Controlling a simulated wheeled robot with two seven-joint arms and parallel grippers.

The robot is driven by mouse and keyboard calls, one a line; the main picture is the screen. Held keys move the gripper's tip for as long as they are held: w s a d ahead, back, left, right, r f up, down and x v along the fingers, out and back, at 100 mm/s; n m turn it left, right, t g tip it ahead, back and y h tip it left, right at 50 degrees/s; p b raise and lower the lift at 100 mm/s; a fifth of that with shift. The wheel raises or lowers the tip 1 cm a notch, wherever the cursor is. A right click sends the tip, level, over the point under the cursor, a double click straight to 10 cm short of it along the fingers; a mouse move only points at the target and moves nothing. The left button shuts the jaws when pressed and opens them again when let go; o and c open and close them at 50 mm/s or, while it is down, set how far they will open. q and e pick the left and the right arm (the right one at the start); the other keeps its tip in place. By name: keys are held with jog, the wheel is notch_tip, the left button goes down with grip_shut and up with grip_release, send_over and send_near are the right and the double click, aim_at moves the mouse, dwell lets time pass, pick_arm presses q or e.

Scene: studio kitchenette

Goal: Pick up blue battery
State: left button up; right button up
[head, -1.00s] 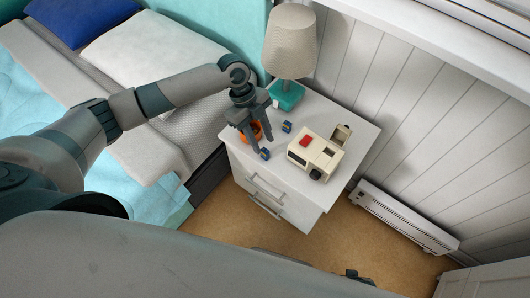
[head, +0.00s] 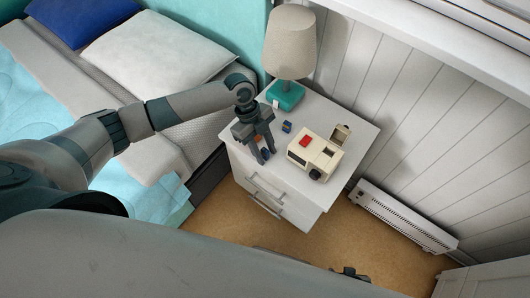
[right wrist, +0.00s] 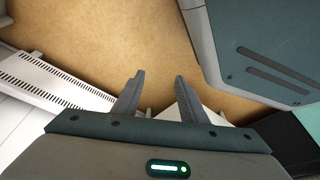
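A small dark blue battery (head: 265,154) is on the white nightstand near its front left edge, partly hidden by my left gripper. My left gripper (head: 266,157) points down over it, with its fingers apart on either side of it; I cannot tell whether they touch it. A second blue battery (head: 287,127) stands farther back, to the right of the gripper. My right gripper (right wrist: 160,76) is open and empty in the right wrist view, above the floor.
An orange container (head: 257,138) is mostly hidden behind my left gripper. A heater (head: 405,218) lines the wall.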

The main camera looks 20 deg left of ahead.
aim_at(266, 151)
pick_arm(q)
grip_shut()
pick_arm(e)
jog(key=shift+s, duration=0.3)
pick_arm(q)
jog(key=shift+r, duration=0.1)
jog(key=shift+r, duration=0.45)
jog(key=r, duration=0.3)
jog(key=shift+d+r, duration=0.2)
jog(key=shift+d, duration=0.05)
jog(key=s+d+r, duration=0.4)
jog(key=d+r, duration=0.2)
jog(key=d, duration=0.4)
jog(key=shift+d+r+b, duration=0.2)
jog(key=shift+r+b, duration=0.1)
jog(key=shift+b, duration=0.15)
pick_arm(e)
jog(key=shift+s+d+f+g, duration=0.2)
jog(key=shift+s+d+g, duration=0.25)
jog(key=shift+s, duration=0.25)
jog(key=shift+w, duration=0.25)
